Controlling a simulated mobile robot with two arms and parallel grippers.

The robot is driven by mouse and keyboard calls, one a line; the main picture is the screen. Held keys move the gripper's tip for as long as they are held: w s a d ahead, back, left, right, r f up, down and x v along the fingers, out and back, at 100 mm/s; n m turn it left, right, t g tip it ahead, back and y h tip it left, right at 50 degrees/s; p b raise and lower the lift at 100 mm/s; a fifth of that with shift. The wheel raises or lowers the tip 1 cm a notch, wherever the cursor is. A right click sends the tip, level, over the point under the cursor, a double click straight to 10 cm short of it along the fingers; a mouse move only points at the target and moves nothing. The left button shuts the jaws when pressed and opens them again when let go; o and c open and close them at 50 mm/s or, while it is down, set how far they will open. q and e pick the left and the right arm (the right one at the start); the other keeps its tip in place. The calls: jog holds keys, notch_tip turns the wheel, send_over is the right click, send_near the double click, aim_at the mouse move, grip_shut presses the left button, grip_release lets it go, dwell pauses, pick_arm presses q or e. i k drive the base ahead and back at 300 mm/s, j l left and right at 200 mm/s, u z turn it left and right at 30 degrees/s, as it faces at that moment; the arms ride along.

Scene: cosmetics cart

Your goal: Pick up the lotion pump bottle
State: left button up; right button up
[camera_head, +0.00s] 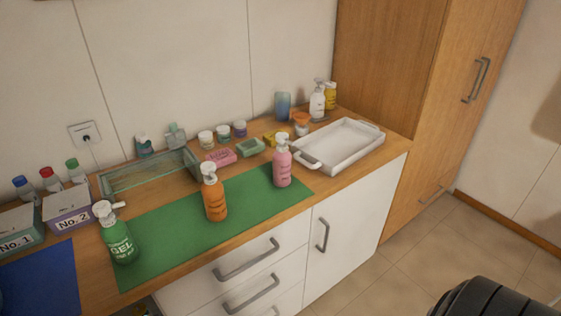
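Several pump bottles stand upright on a wooden counter, and I cannot tell which one is the lotion pump bottle. On the green mat (165,228) are a green pump bottle (121,243) at the left, an orange pump bottle (214,197) in the middle and a pink pump bottle (282,168) at the right. A white pump bottle (317,103) stands at the back right beside a yellow bottle (330,95). Labels are too small to read surely. Neither gripper is in view.
A white tray (350,158) sits at the counter's right end. A glass tray (105,186), small jars (206,139) and a pink soap box (221,156) lie behind the mat. Boxes marked No. 1 and No. 2 (72,222) stand left. A tall wooden cabinet (400,75) rises at right.

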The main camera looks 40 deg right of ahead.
aim_at(282, 157)
jog(key=i+l, duration=0.1)
jog(key=l, duration=0.4)
jog(key=i+l, duration=0.1)
jog(key=l, duration=0.4)
jog(key=i+l, duration=0.1)
jog(key=l, duration=0.4)
jog(key=i+l, duration=0.1)
jog(key=l, duration=0.35)
jog(key=i+l, duration=0.1)
jog(key=l, duration=0.4)
jog(key=k, duration=0.45)
jog(key=i, duration=0.45)
